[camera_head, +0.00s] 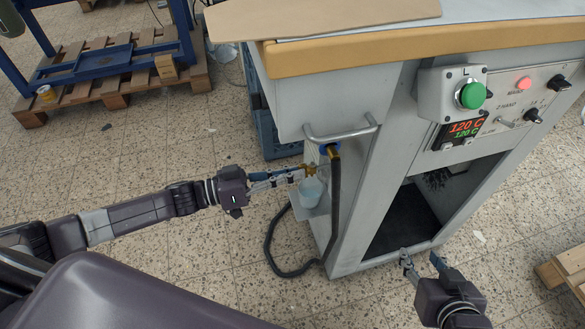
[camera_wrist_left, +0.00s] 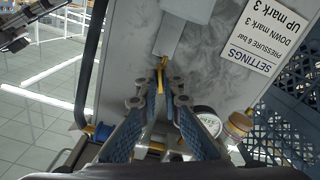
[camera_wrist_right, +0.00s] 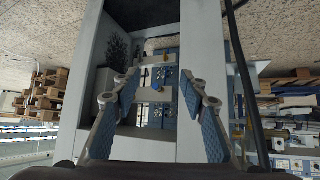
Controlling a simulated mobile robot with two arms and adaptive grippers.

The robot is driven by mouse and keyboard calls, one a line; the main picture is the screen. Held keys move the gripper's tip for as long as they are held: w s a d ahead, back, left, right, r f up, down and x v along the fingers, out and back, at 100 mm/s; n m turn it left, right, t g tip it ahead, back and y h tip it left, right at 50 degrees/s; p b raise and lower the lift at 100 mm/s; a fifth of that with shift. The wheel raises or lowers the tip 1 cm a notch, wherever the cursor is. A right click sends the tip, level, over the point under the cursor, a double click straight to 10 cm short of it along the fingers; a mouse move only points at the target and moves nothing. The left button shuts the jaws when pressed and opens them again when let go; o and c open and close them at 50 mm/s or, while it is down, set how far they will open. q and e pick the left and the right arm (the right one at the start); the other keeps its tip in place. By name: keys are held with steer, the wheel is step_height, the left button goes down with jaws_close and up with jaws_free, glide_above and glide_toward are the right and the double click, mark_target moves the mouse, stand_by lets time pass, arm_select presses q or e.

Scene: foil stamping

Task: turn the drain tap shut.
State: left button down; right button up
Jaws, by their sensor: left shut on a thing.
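The drain tap (camera_head: 309,169) is a small brass fitting on the left side of the grey machine, above a translucent cup (camera_head: 311,191) with pale blue in it. My left gripper (camera_head: 300,174) reaches it from the left. In the left wrist view the tap's yellow lever (camera_wrist_left: 160,74) lies between the fingertips, and the left gripper (camera_wrist_left: 161,82) is shut on it. The tap's body is partly hidden by the fingers. My right gripper (camera_head: 422,259) is open and empty, low in front of the machine's opening; its spread fingers show in the right wrist view (camera_wrist_right: 160,88).
A black hose (camera_head: 334,205) hangs beside the tap and loops on the floor. A metal bar handle (camera_head: 341,133) is just above. A pressure gauge (camera_wrist_left: 208,121) and settings label (camera_wrist_left: 236,40) are near the left gripper. Open floor lies in front.

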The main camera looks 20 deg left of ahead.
arm_select(q)
steer(key=shift+m+p, duration=0.8)
steer(key=shift+m, duration=1.5)
arm_select(e)
steer(key=s+d+f+g+h, duration=0.1)
steer(key=s+d+f+g, duration=0.2)
steer(key=s, duration=0.7)
steer(key=shift+s+d+f+g, duration=0.2)
steer(key=shift+f+g, duration=0.95)
steer(key=shift+g, duration=0.05)
arm_select(q)
steer(key=c, duration=2.1)
jaws_free()
steer(key=shift+a, duration=0.1)
steer(key=v, duration=1.2)
